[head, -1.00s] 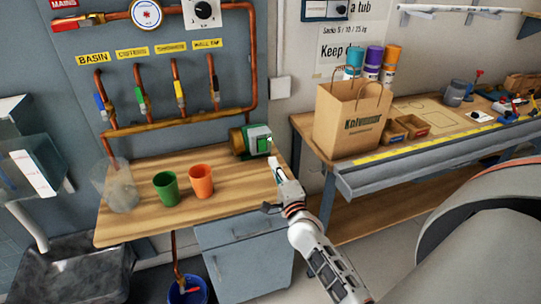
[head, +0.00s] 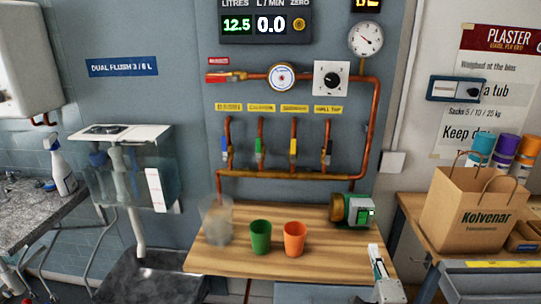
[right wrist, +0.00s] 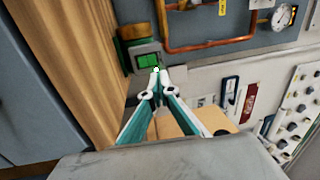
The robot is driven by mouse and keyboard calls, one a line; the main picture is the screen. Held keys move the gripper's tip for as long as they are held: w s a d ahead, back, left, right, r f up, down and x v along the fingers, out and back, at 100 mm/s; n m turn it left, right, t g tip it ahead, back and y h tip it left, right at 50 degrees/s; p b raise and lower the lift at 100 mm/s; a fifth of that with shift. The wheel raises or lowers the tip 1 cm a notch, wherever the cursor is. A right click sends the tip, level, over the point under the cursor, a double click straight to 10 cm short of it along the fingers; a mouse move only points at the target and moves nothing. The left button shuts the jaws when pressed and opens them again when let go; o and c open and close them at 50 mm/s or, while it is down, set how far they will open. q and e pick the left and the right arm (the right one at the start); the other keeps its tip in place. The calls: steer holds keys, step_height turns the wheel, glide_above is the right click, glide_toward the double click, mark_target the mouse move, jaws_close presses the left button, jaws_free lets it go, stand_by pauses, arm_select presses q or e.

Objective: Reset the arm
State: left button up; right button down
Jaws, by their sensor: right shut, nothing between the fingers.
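My right gripper (head: 375,254) shows at the lower right of the head view, in front of the wooden bench top's right end. It is shut and empty. In the right wrist view its white and teal fingers meet at the tips (right wrist: 156,72), below the small green-screened pump unit (right wrist: 147,58). Most of my right arm is below the head view's edge. My left gripper is not in view.
The wooden bench top (head: 220,258) holds a clear jug (head: 217,222), a green cup (head: 261,237), an orange cup (head: 294,239) and the pump unit (head: 352,210). Copper pipes (head: 290,176) run behind. A paper bag (head: 468,216) stands on the right-hand bench.

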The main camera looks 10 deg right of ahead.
steer(key=s+a+f+n+g+y, duration=0.3)
steer(key=s+a+f+n, duration=0.6)
steer(key=s+n, duration=0.3)
steer(key=s+a+f+n+g+y, duration=0.3)
steer(key=s+a+f+n+g, duration=0.2)
steer(key=s+a+f+n, duration=0.4)
steer(key=s+f+n, duration=0.2)
steer(key=s+n, duration=0.1)
steer(key=shift+a+y, duration=0.25)
steer(key=shift+y, duration=0.15)
